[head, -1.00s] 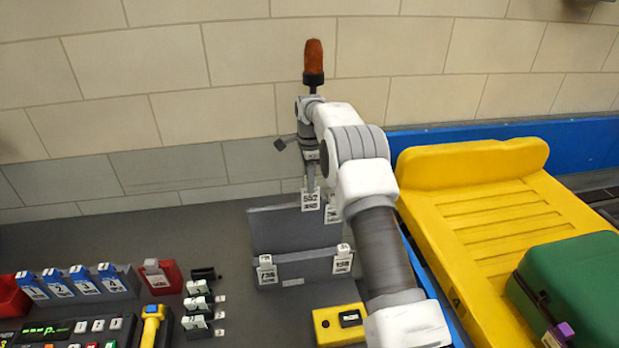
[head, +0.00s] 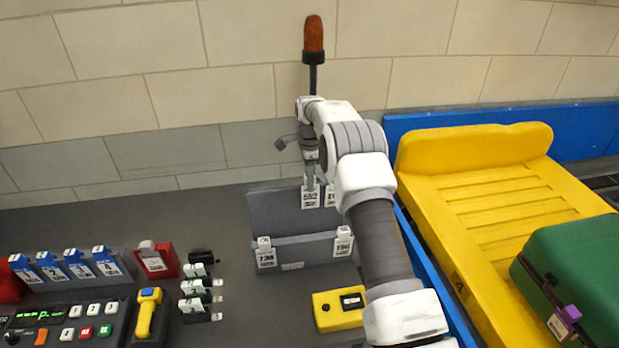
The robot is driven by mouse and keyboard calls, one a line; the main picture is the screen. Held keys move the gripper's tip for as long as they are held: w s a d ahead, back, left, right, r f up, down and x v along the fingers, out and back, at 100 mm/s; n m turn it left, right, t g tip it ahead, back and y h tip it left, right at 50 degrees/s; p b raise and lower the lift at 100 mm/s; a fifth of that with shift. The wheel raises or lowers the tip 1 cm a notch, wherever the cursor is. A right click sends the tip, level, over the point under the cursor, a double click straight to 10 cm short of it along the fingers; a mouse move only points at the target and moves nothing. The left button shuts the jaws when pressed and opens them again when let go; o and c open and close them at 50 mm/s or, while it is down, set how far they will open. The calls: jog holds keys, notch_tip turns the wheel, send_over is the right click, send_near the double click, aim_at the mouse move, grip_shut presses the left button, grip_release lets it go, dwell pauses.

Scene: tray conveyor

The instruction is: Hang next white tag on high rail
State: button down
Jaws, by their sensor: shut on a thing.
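My gripper (head: 311,180) points down at the top of a grey two-level rack (head: 275,212). It is shut on a white tag (head: 310,199) with dark print, which hangs upright in front of the rack's high edge. Whether the tag touches the high rail cannot be told. Another white tag (head: 331,198) hangs just right of it at the high level, partly hidden by my arm. On the lower rail, one white tag (head: 266,252) hangs at the left end and another (head: 343,242) at the right end.
A yellow button box (head: 327,312) lies in front of the rack. Small black-and-white clips (head: 197,288), blue numbered tags (head: 66,264) and a control panel (head: 75,325) stand left. A yellow tray (head: 480,205) with a green case (head: 575,270) is at right. The rack's left side is clear.

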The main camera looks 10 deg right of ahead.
jog(key=shift+f, duration=0.3)
jog(key=shift+c, duration=2.2)
grip_release()
jog(key=shift+r, duration=0.1)
